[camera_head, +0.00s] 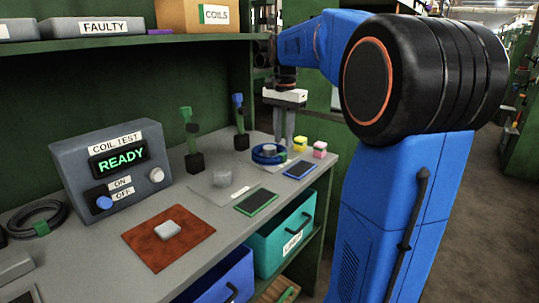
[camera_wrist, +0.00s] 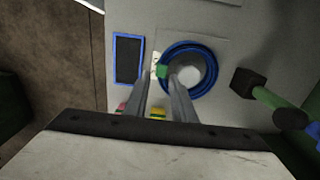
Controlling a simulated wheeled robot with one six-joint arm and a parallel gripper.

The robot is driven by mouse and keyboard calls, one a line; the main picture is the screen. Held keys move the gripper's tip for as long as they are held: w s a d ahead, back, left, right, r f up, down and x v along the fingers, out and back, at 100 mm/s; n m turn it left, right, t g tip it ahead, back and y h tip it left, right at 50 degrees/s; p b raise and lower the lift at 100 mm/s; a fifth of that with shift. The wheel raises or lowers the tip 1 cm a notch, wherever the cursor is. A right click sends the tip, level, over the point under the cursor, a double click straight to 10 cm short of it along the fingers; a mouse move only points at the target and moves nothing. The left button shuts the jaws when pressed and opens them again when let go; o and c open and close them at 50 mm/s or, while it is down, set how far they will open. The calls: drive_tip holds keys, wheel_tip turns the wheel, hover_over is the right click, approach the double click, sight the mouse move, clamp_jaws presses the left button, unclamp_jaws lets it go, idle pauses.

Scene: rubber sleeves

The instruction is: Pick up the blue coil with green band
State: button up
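The blue coil (camera_head: 258,156) lies on a pale square on the bench, around a grey round post. In the wrist view the blue coil (camera_wrist: 205,53) shows as a ring, with its green band (camera_wrist: 162,70) on the left side. My gripper (camera_head: 283,142) points straight down over the coil. In the wrist view my gripper (camera_wrist: 162,78) is open, and the green band shows between its two fingertips. Nothing is held. I cannot tell how much height remains between the fingertips and the coil.
Yellow (camera_head: 300,144) and pink (camera_head: 320,149) blocks sit beside the coil. A blue-framed pad (camera_head: 300,170) lies in front. Clamp stands (camera_head: 241,125) rise behind. A dark coil with a green band (camera_head: 40,222) lies far left, beside the coil tester (camera_head: 112,170).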

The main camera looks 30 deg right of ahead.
sight(282, 154)
drive_tip(key=shift+w+f, duration=0.15)
drive_tip(key=shift+f, duration=2.65)
clamp_jaws()
